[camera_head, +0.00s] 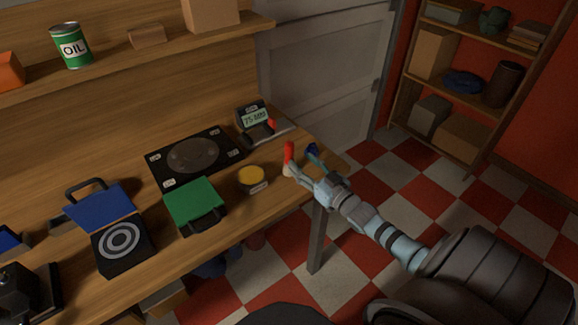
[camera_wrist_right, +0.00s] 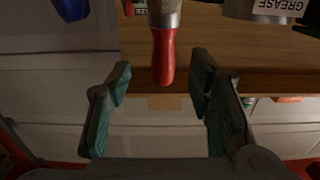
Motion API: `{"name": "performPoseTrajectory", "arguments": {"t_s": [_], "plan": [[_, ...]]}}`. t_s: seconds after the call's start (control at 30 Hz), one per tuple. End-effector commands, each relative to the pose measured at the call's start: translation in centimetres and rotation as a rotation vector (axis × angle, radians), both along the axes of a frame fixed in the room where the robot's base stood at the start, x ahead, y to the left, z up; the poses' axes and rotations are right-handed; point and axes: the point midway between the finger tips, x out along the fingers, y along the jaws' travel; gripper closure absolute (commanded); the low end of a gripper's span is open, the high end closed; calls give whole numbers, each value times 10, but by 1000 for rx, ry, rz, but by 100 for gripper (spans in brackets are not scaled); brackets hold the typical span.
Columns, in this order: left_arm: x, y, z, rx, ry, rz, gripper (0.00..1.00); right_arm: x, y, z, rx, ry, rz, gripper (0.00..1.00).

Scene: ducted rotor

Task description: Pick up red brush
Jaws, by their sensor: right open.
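The red brush (camera_head: 289,152) stands near the right end of the wooden workbench, its red handle beside my right gripper (camera_head: 300,161). In the right wrist view the brush's red handle (camera_wrist_right: 163,58) points down between the two teal fingers (camera_wrist_right: 163,76), with a gap on each side. My right gripper is open and empty. My left gripper does not show.
A blue object (camera_head: 312,151) is close beside the right gripper. A yellow-topped tin (camera_head: 252,175), a display device (camera_head: 254,120) and a green case (camera_head: 193,204) are on the bench (camera_head: 275,202). A GREASE container (camera_wrist_right: 262,8) is near the brush. Open floor lies to the right.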

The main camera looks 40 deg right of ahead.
Motion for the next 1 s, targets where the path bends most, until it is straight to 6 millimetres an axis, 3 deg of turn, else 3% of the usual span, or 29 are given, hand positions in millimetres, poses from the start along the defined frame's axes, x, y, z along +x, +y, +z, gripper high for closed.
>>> {"name": "performPoseTrajectory", "arguments": {"t_s": [0.07, 0.3, 0.4, 0.63, 0.93, 1.0], "plan": [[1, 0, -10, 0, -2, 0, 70, 13, 0, -4, 0, -1, 0, 52], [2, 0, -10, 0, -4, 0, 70, 50, 4, 14, 1, -1, -2, 52], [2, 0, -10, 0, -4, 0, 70, 66, 3, 12, 1, 2, -4, 52], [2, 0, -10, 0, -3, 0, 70, 70, 3, 11, 1, 4, -1, 52], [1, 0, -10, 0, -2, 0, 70, 69, 3, 11, 0, 5, -1, 99], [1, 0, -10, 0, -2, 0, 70, 69, 3, 11, 0, 4, -1, 100]]}}
